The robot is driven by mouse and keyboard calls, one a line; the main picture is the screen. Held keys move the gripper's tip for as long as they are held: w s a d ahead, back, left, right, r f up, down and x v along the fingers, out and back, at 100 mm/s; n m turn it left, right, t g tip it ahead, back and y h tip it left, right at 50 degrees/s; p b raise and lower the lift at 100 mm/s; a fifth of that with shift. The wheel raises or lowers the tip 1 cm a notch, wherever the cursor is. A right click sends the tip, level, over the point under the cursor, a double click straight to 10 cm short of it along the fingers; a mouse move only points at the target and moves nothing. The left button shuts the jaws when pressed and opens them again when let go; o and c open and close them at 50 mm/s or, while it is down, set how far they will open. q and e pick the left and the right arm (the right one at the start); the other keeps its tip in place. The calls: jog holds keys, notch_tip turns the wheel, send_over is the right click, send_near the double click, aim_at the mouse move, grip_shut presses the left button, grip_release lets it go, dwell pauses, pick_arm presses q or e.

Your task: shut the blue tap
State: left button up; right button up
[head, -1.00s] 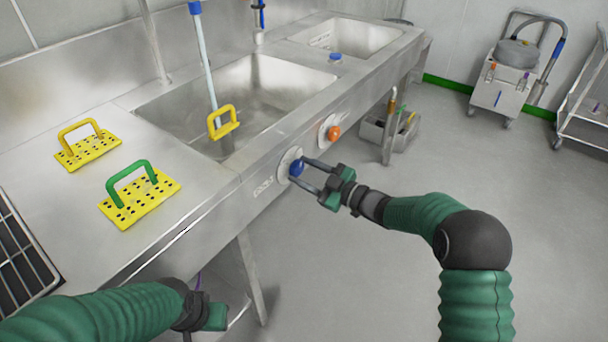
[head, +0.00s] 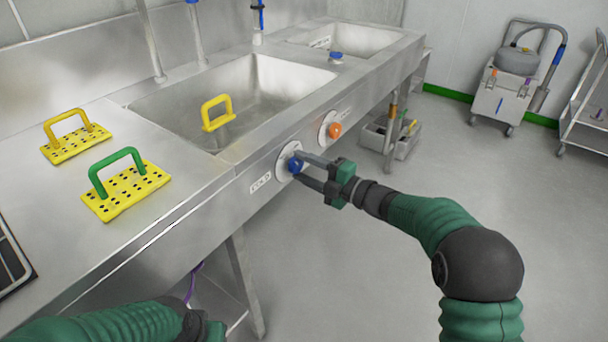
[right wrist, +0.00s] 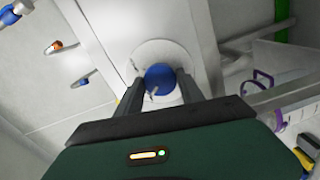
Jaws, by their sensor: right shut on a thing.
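The blue tap (head: 295,164) is a round knob on a white disc on the sink's front panel. My right gripper (head: 298,166) has its two fingers closed on either side of the knob. In the right wrist view the blue knob (right wrist: 160,79) sits between the fingertips, with a small pale pointer on it. No water stream shows over the large sink basin (head: 270,85). My left gripper (head: 203,328) is at the bottom edge, below the counter front and partly cut off. Its fingers do not show clearly.
An orange tap (head: 334,130) is just beyond the blue one on the same panel. Yellow perforated plates with yellow (head: 75,146) and green (head: 125,195) handles lie on the counter. A yellow handle (head: 217,113) stands in the basin. The floor on the right is clear up to a cart (head: 503,98).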

jog(key=shift+f+n+b, duration=0.3)
jog(key=shift+n+b, duration=0.35)
jog(key=shift+n, duration=0.25)
jog(key=shift+s, duration=0.1)
jog(key=o, duration=1.2)
jog(key=shift+o, duration=1)
jog(key=shift+r, duration=0.15)
jog(key=p+v, duration=0.4)
jog(key=v, duration=1.2)
jog(key=shift+s+d, duration=0.2)
jog(key=shift+d, duration=0.15)
